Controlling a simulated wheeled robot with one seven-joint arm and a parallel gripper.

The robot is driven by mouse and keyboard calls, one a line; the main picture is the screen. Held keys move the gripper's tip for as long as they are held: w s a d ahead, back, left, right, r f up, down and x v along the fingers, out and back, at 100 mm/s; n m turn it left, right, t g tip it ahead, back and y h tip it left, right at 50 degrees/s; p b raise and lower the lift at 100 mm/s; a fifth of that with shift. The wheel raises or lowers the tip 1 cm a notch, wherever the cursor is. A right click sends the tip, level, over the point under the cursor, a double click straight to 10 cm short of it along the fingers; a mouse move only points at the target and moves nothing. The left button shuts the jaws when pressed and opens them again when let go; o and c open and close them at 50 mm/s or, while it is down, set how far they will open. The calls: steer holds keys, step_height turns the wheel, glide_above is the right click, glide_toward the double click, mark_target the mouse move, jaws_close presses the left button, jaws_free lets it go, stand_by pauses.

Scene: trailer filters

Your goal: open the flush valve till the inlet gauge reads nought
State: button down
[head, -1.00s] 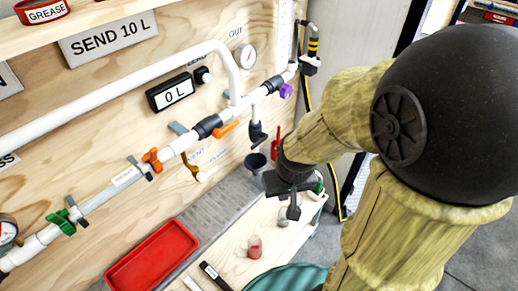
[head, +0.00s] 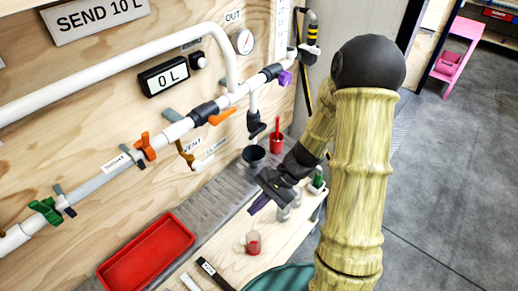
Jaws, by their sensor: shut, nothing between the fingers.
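My gripper (head: 256,207) hangs over the bench, pointing down and to the left, its jaws shut and empty. It is apart from the pipework. The white pipe run carries a green-handled valve (head: 45,210), an orange one (head: 146,146), a long orange lever (head: 223,117) and a purple handle (head: 285,78). A branch with a black fitting (head: 254,122) drops towards a dark cup (head: 254,156). A small label beside VENT is too blurred to read surely, so I cannot tell which valve is the flush valve. The inlet gauge is out of view; a gauge marked OUT (head: 243,40) shows.
A red tray (head: 150,252) stands at the front left of the bench (head: 225,262). A beaker with red contents (head: 253,243), a red container (head: 277,142) and small bottles stand near my arm. A display (head: 163,77) reads 0 L. Open floor lies to the right.

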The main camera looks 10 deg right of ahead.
mark_target(258, 132)
steer(key=w+d+f+m+t+y+b, duration=0.1)
steer(key=w+f+m+t+y, duration=0.15)
steer(key=w+m, duration=0.2)
steer(key=w+f+m+t+y+b, duration=0.2)
steer(key=w+m+t+y, duration=0.2)
steer(key=w, duration=0.2)
steer(key=w+d+f+m+t+h+b, duration=0.2)
steer(key=w+d+f+m+t, duration=0.3)
steer(key=w+d+m+t, duration=0.3)
steer(key=d+m+t+h, duration=0.1)
steer(key=d+m+t, duration=0.1)
steer(key=d+t, duration=0.1)
steer(key=shift+w+d+f+t, duration=0.2)
steer(key=shift+d+f+t, duration=0.15)
steer(key=shift+t, duration=0.5)
steer(key=shift+a, duration=0.1)
steer(key=w+a+r+p, duration=0.2)
steer(key=w+a+r, duration=0.3)
steer(key=w+r, duration=0.1)
steer(key=shift+w+a+r, duration=0.2)
steer(key=shift+w+a, duration=0.1)
steer(key=shift+w, duration=0.6)
